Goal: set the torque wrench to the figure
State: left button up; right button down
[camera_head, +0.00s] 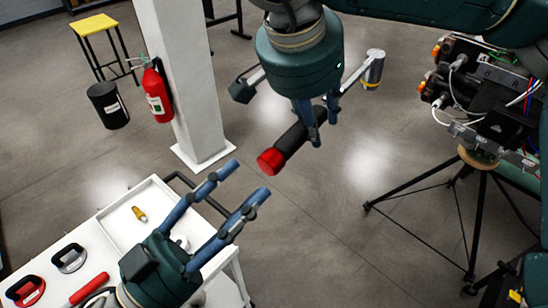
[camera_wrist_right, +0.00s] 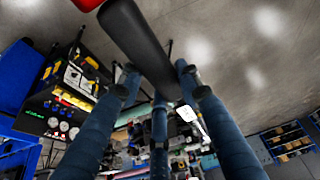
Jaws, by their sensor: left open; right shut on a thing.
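The torque wrench has a black grip (camera_head: 297,140) with a red end (camera_head: 269,161). My right gripper (camera_head: 323,122) is shut on it and holds it clear of the floor, tilted with the red end down to the left. In the right wrist view the black grip (camera_wrist_right: 140,45) runs between the fingers, and the red end (camera_wrist_right: 88,4) is cut off at the top edge. A silver cylinder (camera_head: 374,68) beyond the fingers looks like its head. My left gripper (camera_head: 246,180) is open and empty, its fingertips left of the red end; the depth between them is unclear. No scale figure is readable.
A white pillar (camera_head: 180,80) with a fire extinguisher (camera_head: 157,93) stands behind. A wired machine (camera_head: 490,95) stands on a tripod at right.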

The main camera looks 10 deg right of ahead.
aim_at(265, 168)
pick_arm(q)
jog(key=x, duration=0.2)
jog(key=shift+w+d+r, duration=0.15)
jog(key=shift+w+r, duration=0.05)
jog(key=shift+w, duration=0.05)
pick_arm(e)
jog(key=shift+a, duration=0.1)
pick_arm(q)
jog(key=shift+w+d+r, duration=0.1)
jog(key=shift+w+d, duration=0.1)
jog(key=shift+d, duration=0.25)
jog(key=shift+a, duration=0.1)
pick_arm(e)
jog(key=shift+r, duration=0.1)
pick_arm(q)
jog(key=c, duration=1.2)
jog(key=n+t, duration=0.1)
jog(key=n, duration=0.2)
jog(key=shift+n+y, duration=0.4)
grip_shut()
pick_arm(e)
jog(key=shift+w, duration=0.1)
pick_arm(q)
jog(key=o, duration=1.5)
grip_release()
jog(key=shift+c, duration=0.2)
